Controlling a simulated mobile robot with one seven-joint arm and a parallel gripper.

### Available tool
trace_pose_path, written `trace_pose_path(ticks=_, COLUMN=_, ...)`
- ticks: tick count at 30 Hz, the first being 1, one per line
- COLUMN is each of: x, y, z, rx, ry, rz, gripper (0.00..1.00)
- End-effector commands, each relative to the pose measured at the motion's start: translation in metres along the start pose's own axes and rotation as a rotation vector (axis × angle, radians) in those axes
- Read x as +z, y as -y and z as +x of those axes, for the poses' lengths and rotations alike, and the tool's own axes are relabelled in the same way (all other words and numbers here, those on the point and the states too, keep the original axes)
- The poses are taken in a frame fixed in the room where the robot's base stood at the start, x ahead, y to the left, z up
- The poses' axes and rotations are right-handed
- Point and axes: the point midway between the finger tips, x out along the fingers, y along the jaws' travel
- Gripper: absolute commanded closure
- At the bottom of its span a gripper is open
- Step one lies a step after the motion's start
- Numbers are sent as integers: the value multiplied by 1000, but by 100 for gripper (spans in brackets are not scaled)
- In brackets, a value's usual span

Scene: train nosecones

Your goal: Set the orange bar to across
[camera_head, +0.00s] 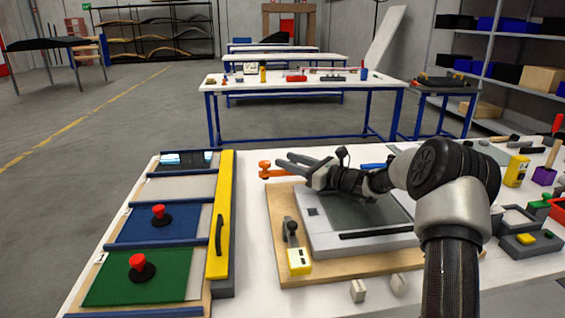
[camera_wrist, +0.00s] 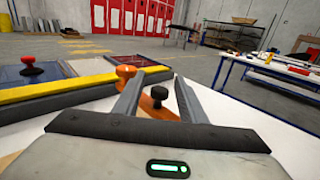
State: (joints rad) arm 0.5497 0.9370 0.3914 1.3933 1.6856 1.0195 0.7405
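The orange bar (camera_head: 277,174) shows in the head view at the far left corner of the wooden board, with an orange knob (camera_head: 265,166) at its left end. My gripper (camera_head: 285,161) reaches left over the board, its fingertips just beside the bar. In the wrist view the orange bar (camera_wrist: 146,103) lies between and below my two spread fingers. Its orange knob (camera_wrist: 125,72) is beyond the left finger, and a black knob (camera_wrist: 159,93) stands between the fingers. My gripper (camera_wrist: 158,88) is open; I cannot tell whether a finger touches the bar. My fingers hide part of it.
A yellow bar with a black handle (camera_head: 219,220) lies left of the board. Panels with red knobs (camera_head: 138,262) are farther left. A grey plate (camera_head: 320,230) and a yellow-ended lever (camera_head: 298,260) are on the wooden board (camera_head: 280,215). Loose parts crowd the right.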

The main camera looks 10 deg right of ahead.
Motion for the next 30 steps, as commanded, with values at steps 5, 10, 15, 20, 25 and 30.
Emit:
trace_pose_path(ticks=5, x=-1, y=0, z=23, rx=1, ry=-1, rz=-1, gripper=62)
trace_pose_path(ticks=10, x=0, y=0, z=31, rx=1, ry=-1, rz=-1, gripper=62)
trace_pose_path(ticks=15, x=0, y=0, z=31, rx=0, ry=-1, rz=0, gripper=62)
trace_pose_path(ticks=20, x=0, y=0, z=31, rx=0, ry=-1, rz=0, gripper=78)
trace_pose_path(ticks=25, x=0, y=0, z=31, rx=0, ry=-1, rz=0, gripper=100)
trace_pose_path(ticks=30, x=0, y=0, z=30, rx=1, ry=-1, rz=0, gripper=100)
